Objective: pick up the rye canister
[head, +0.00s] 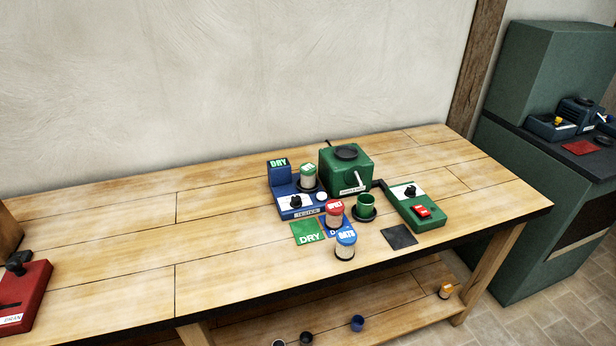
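Several small lidded canisters are in the head view, and I cannot make out the word rye on any of them. A red-lidded canister (335,213) stands at the middle of the bench, its lid label too small to read surely. A blue-lidded canister (345,245) marked OATS stands just in front of it. A green-lidded canister (308,175) stands on the blue tester (285,200), its label unclear. My gripper is not in view.
A green mill (346,172), a green cup (366,205) and a green switch box (416,207) crowd close behind and right. A green DRY mat (307,232) and a dark mat (398,236) lie in front. A red box (22,298) is far left. The bench's left middle is clear.

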